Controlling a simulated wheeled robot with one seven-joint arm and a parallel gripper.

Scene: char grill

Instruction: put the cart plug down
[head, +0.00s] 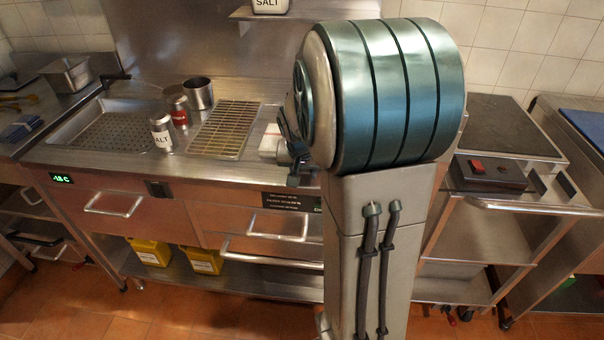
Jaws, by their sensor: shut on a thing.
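My gripper (291,152) shows only in part, as dark pieces at the left edge of my arm, over the right part of the steel counter (232,172). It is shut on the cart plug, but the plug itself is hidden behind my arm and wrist. The steel cart (530,208) stands at the right, with a dark box with a red switch (489,172) on its top. My arm hides the counter's right end and the near left side of the cart.
A wire rack (226,128), a salt shaker (161,133), a red-labelled can (179,112) and a steel pot (198,93) are on the counter. A perforated tray (117,131) is at its left. A white item (270,141) is beside my gripper. Yellow containers (206,261) stand below.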

